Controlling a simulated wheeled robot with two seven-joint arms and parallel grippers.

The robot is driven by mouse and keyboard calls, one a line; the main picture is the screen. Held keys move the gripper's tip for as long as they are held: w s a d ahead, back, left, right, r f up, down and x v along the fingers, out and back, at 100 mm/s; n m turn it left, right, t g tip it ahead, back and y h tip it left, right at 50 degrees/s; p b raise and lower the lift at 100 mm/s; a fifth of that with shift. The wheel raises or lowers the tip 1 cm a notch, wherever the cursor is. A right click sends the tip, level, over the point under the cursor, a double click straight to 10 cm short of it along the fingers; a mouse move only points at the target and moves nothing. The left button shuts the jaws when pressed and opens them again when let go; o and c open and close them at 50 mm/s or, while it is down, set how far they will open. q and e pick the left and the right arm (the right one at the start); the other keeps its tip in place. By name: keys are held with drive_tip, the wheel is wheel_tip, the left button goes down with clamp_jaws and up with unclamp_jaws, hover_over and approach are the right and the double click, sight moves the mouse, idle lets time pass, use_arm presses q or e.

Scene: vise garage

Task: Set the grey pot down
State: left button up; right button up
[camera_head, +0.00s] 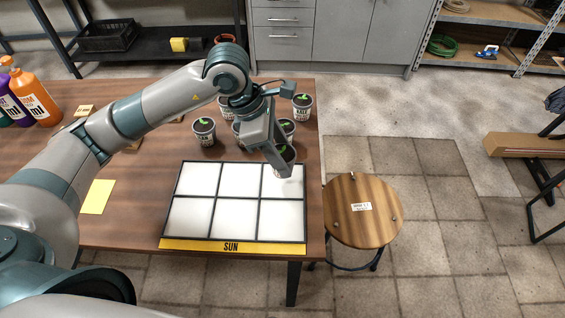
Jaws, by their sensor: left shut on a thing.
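My left gripper (283,164) reaches down at the right end of the table and is shut on a small grey pot (288,153) with dark soil and a green sprout. The gripper's finger hides part of this pot. The pot is over the back right cell of a white, black-framed grid panel (198,216) labelled SUN on its yellow front edge. I cannot tell whether the pot touches the panel. My right gripper is not in view.
Several similar pots stand behind the panel, including one on the left (204,132) and one at the back right (302,107).

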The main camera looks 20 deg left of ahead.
use_arm(q)
drive_tip(key=shift+f, duration=0.1)
drive_tip(key=shift+f, duration=0.3)
drive_tip(key=shift+f+p, duration=0.6)
drive_tip(key=shift+f, duration=0.95)
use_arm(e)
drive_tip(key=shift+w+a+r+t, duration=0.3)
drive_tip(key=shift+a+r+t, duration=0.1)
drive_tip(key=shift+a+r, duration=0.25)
use_arm(q)
drive_tip(key=shift+f, duration=0.1)
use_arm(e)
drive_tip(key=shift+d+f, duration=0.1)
use_arm(q)
drive_tip(key=shift+f, duration=0.1)
drive_tip(key=o, duration=1.1)
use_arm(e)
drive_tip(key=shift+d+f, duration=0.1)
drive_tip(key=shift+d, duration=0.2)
